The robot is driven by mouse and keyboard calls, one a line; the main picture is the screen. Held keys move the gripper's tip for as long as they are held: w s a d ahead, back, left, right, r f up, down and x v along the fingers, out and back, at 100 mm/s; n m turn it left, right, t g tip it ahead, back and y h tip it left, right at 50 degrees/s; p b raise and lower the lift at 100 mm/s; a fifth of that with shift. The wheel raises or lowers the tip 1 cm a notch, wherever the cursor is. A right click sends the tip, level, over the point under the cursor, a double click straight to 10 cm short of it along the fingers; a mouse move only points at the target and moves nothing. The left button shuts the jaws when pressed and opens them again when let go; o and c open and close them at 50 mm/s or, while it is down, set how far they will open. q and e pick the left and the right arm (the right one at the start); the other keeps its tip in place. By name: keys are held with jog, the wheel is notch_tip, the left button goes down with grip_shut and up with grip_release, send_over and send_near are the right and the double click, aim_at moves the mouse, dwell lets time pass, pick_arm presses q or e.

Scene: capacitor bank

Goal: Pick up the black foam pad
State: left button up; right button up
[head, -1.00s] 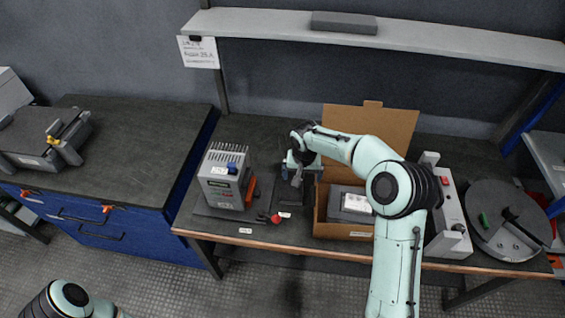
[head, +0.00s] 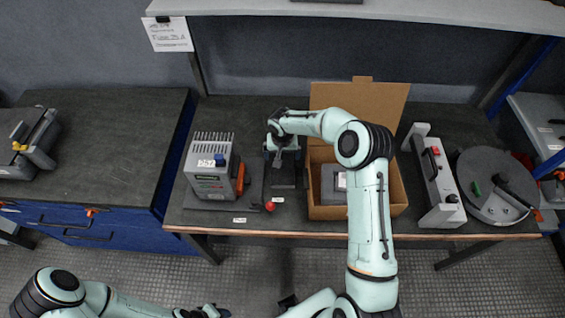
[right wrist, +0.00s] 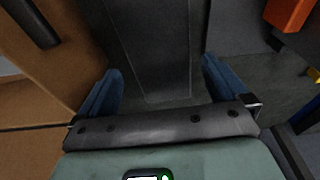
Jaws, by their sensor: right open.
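A dark, flat rectangular piece that looks like the black foam pad (head: 284,178) lies on the workbench between the grey device and the open cardboard box. My right gripper (head: 278,156) is above its far part, pointing down, and partly covers it. In the right wrist view the gripper (right wrist: 160,85) is open, its two blue fingers wide apart. The dark piece (right wrist: 152,50) shows between and beyond them, not gripped. My left gripper (head: 212,311) shows only in part at the bottom edge, away from the bench; its jaws are unclear.
The grey finned device (head: 208,175) stands left of the pad, with a red knob (head: 270,207) near the front edge. The cardboard box (head: 330,213) is close on the right. A white-grey unit (head: 437,185) and a round grey disc (head: 490,205) stand farther right.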

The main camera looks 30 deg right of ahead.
aim_at(283, 163)
jog(key=f, duration=0.4)
jog(key=shift+w+d+f+p, duration=0.2)
jog(key=shift+w+f+p, duration=0.05)
jog(key=shift+w+p, duration=0.1)
jog(key=shift+s, duration=0.1)
jog(key=c, duration=0.8)
jog(key=shift+o, duration=0.2)
